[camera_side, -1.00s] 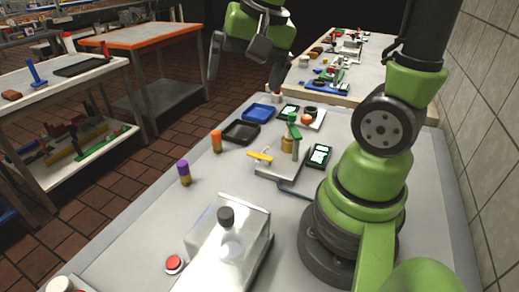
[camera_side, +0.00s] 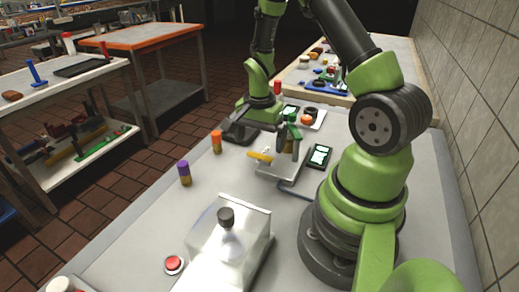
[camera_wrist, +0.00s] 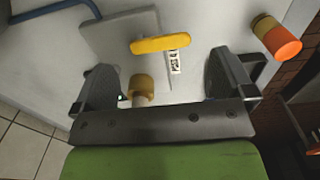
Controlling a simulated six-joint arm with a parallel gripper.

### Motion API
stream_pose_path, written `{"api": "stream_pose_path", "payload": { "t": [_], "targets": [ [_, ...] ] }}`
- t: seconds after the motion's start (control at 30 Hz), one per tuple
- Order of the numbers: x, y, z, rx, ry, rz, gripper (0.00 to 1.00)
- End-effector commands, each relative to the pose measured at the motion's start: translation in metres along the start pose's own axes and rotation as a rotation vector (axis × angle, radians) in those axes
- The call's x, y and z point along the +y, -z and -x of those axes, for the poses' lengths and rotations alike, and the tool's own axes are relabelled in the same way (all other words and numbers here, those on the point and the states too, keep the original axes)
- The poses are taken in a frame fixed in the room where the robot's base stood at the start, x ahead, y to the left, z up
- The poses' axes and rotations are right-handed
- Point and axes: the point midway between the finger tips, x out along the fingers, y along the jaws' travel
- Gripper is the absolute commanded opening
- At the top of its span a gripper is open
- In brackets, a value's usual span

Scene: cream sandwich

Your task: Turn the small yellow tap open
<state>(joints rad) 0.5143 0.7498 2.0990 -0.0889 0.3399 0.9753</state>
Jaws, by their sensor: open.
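The small yellow tap handle (camera_side: 260,157) is a short bar at the front left of a grey fixture plate (camera_side: 268,171) on the table. In the wrist view the yellow handle (camera_wrist: 160,43) lies crosswise, just beyond the fingertips, with a small printed label beside it. A brass-coloured round part (camera_wrist: 140,88) sits between the fingers, nearer the left one. My gripper (camera_wrist: 167,80) is open, its dark fingers to either side. In the side view it is low over the fixture, partly hiding the fixture's upright part. I cannot tell whether a finger touches anything.
An orange-topped cylinder (camera_side: 216,141) and a purple-topped one (camera_side: 184,172) stand to the left.

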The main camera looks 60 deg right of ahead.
Motion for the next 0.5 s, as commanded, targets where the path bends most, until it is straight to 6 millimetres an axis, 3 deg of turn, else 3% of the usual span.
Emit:
{"api": "stream_pose_path", "payload": {
  "t": [0.2, 0.5],
  "targets": [
    [0.0, 0.0, -0.028, -0.001, -0.001, 0.001, 1.0],
    [0.0, 0.0, -0.036, 0.001, 0.001, 0.0, 1.0]
  ]
}}
